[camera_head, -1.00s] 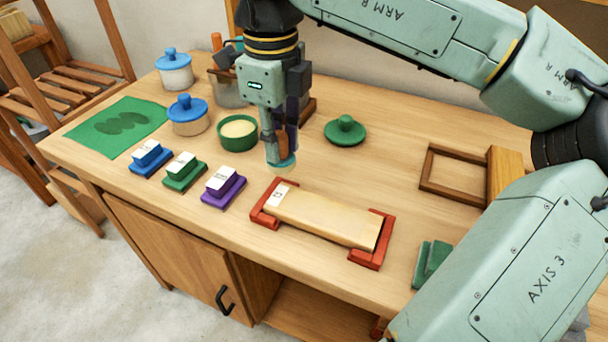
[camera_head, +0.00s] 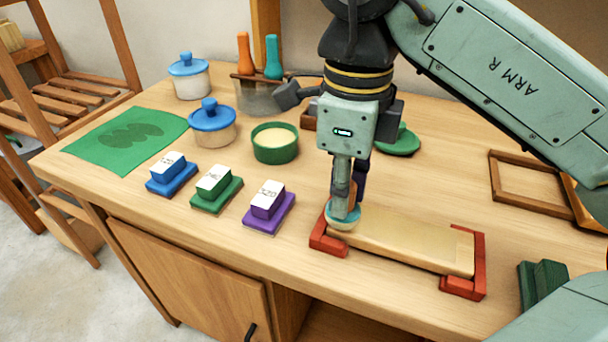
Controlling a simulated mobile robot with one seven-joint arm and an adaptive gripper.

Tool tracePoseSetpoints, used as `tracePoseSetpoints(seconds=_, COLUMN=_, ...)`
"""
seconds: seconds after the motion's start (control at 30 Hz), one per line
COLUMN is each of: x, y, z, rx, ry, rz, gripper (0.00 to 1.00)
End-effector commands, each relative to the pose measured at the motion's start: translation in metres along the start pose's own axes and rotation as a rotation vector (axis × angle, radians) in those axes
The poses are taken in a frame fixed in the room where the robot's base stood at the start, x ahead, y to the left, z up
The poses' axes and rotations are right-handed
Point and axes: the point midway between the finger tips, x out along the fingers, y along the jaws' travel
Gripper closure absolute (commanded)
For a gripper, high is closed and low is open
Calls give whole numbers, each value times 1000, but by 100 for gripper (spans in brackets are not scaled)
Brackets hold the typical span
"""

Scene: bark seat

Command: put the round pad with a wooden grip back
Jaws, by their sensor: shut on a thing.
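My gripper (camera_head: 350,200) points down and is shut on the round pad with a wooden grip. The pad (camera_head: 343,220) is a pale blue-green disc. Its grip is mostly hidden between the fingers, with a bit of orange-brown showing. The pad is over the left end of a light wooden board (camera_head: 410,240), which lies between red corner holders (camera_head: 466,282). I cannot tell whether the pad touches the board. The pad hides the white label at that end of the board.
Blue (camera_head: 171,175), green (camera_head: 216,188) and purple (camera_head: 268,205) labelled blocks stand left of the board. A green pot (camera_head: 275,143) and blue-lidded jars (camera_head: 212,124) stand behind. A green lid (camera_head: 402,142) is partly behind my gripper. A wooden frame (camera_head: 520,190) lies to the right.

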Motion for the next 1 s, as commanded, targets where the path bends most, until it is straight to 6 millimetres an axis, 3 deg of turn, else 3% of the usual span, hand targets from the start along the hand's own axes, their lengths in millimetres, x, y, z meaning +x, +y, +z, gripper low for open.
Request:
tracePoseSetpoints(seconds=0.17, x=2, y=-6, z=-1, rx=1, ry=-1, rz=0, gripper=100)
tracePoseSetpoints(seconds=0.6, x=9, y=-104, z=48, rx=1, ry=-1, rz=0, gripper=100)
tracePoseSetpoints(seconds=0.7, x=12, y=-119, z=55, rx=0, ry=1, rz=-1, gripper=100)
tracePoseSetpoints(seconds=1.0, x=15, y=-141, z=66, rx=0, ry=-1, rz=0, gripper=100)
